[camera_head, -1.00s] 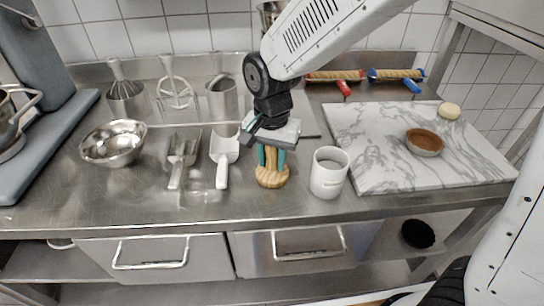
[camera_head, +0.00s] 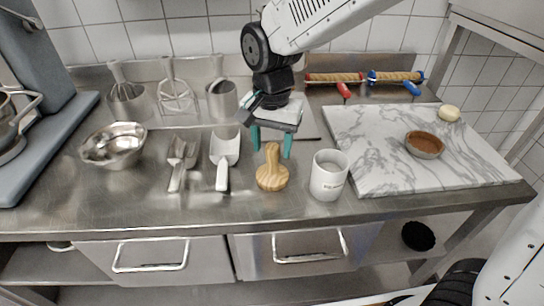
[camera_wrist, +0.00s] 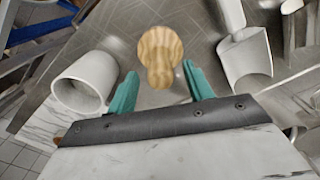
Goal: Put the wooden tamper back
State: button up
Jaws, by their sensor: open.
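The wooden tamper (camera_head: 271,176) stands upright on the steel counter, its round base down and its knob up, left of a white mug. My gripper (camera_head: 271,150) is open above and just behind the tamper, with a teal finger on each side of its knob in the picture. In the wrist view the tamper (camera_wrist: 160,52) shows beyond and between the two open fingertips (camera_wrist: 162,80). Nothing is held.
The white mug (camera_head: 328,175) stands close on the right. A white scoop (camera_head: 223,160) and metal scoops (camera_head: 179,162) lie left, with a steel bowl (camera_head: 114,146). A marble board (camera_head: 400,170) with a brown-filled dish (camera_head: 424,144) is at right. The counter's front strip is clear.

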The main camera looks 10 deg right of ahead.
notch_tip(320, 180, up, 7)
jog(key=shift+f, duration=0.1)
jog(key=shift+d, duration=0.1)
jog(key=s+d+r+n, duration=0.1)
jog(key=s+d+r, duration=0.15)
jog(key=d, duration=0.35)
jog(key=s+d+r+n, duration=0.1)
jog(key=s+d, duration=0.3)
jog(key=d, duration=0.2)
jog(key=s+d+f+n+t, duration=0.1)
jog(key=s+d+f+n, duration=0.1)
jog(key=s+d, duration=0.6)
jog(key=s+n, duration=0.1)
jog(key=s, duration=0.4)
jog(key=shift+d, duration=0.35)
